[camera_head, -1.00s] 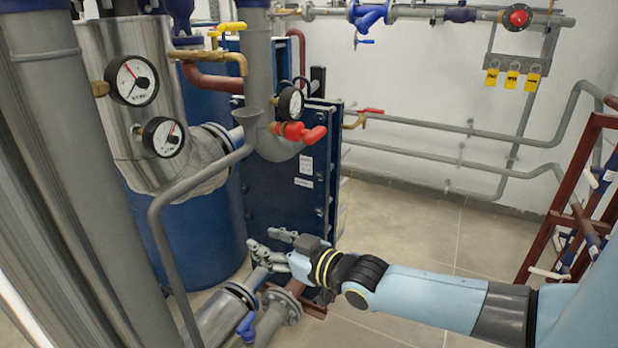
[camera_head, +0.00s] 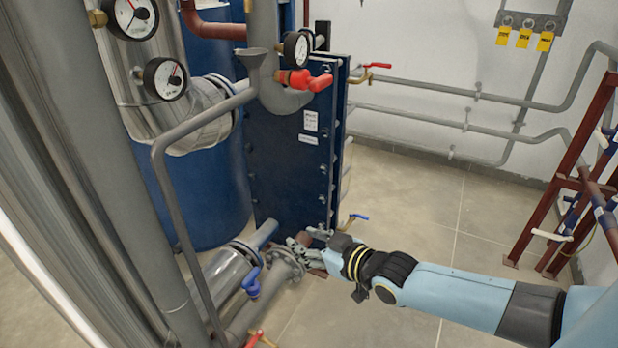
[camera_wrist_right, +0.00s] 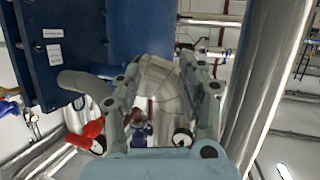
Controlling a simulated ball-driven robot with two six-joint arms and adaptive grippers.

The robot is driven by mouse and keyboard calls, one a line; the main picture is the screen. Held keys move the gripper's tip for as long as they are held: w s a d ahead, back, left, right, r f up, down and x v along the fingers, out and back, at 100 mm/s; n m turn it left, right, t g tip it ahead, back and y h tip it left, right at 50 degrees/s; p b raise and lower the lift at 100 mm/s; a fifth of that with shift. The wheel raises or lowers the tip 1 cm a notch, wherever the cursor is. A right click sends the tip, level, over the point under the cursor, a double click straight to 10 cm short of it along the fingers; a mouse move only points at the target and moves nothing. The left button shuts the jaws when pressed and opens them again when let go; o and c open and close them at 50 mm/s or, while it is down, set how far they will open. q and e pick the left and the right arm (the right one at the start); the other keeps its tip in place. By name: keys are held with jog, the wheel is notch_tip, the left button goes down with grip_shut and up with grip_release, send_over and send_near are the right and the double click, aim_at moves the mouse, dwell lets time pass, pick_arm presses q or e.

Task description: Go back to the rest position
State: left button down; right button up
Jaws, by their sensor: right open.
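My right gripper (camera_head: 306,243) is in the lower middle of the head view, in front of the foot of the blue plate exchanger (camera_head: 318,180) and beside the grey pipe flanges. My light-blue right arm reaches it from the lower right. In the right wrist view the same gripper (camera_wrist_right: 160,85) has its two fingers spread apart, with nothing held between them. Part of the fingers is hard to make out against the pipes in the head view. My left gripper does not show in either view.
A red-handled valve (camera_head: 303,80) sits on the pipe before the exchanger. A flanged pipe (camera_head: 285,263) and a blue valve handle (camera_head: 251,282) lie close to the gripper's left. A dark red rack (camera_head: 577,190) stands at the right. Floor (camera_head: 420,200) is clear between.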

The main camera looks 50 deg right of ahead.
dwell(0.4)
jog(key=s+a+f+g+b, duration=0.1)
jog(key=s+f+g, duration=0.2)
jog(key=s+f, duration=0.55)
jog(key=s+a+f+g+b, duration=0.2)
jog(key=s+f, duration=0.3)
jog(key=f, duration=0.7)
jog(key=s+a+f+g, duration=0.1)
jog(key=s+f+g, duration=0.3)
jog(key=s, duration=0.8)
jog(key=s+a+f+g, duration=0.2)
jog(key=s+f+g, duration=0.2)
jog(key=s+f, duration=0.4)
jog(key=s, duration=0.5)
jog(key=shift+s+a, duration=0.2)
